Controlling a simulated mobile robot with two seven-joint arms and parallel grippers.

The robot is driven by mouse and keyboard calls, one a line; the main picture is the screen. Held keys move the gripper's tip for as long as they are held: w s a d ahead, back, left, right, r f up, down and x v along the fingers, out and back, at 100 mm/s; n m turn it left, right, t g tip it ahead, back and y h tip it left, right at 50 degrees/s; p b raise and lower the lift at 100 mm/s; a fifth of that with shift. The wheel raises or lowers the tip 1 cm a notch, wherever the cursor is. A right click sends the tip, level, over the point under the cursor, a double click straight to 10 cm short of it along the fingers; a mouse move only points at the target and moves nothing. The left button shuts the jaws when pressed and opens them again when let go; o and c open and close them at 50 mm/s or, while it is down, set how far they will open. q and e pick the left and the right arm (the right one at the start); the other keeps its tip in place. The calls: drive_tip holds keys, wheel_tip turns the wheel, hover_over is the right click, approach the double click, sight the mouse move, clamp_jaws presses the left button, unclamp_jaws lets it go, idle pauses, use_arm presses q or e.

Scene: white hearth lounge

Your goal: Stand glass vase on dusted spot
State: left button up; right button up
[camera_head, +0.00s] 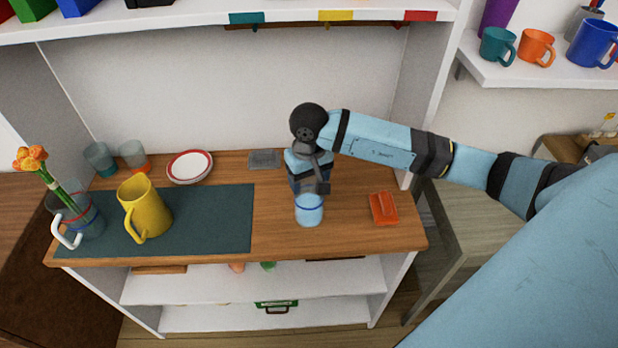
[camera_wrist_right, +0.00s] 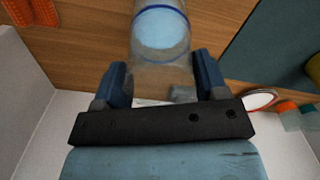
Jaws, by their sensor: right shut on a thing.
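A clear glass vase (camera_head: 309,209) with a blue band and pale blue lower part is upright over the right half of the wooden counter. My right gripper (camera_head: 311,187) is shut on it from behind. In the right wrist view the vase (camera_wrist_right: 160,38) sits between the two fingers of that gripper (camera_wrist_right: 158,82). I cannot tell whether its base touches the wood. A grey rectangular patch (camera_head: 263,159) lies at the back of the counter, behind and left of the vase; I cannot tell whether it is the dusted spot. My left gripper is not in view.
A dark mat (camera_head: 215,222) covers the counter's left side, with a yellow pitcher (camera_head: 148,212) and a flower-filled glass (camera_head: 88,222). A red-rimmed plate (camera_head: 190,167) and two tumblers (camera_head: 133,157) stand behind. An orange object (camera_head: 383,209) lies right of the vase. A shelf (camera_head: 200,24) overhangs.

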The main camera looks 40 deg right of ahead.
drive_tip(key=o, duration=1.7)
drive_tip(key=shift+c, duration=0.2)
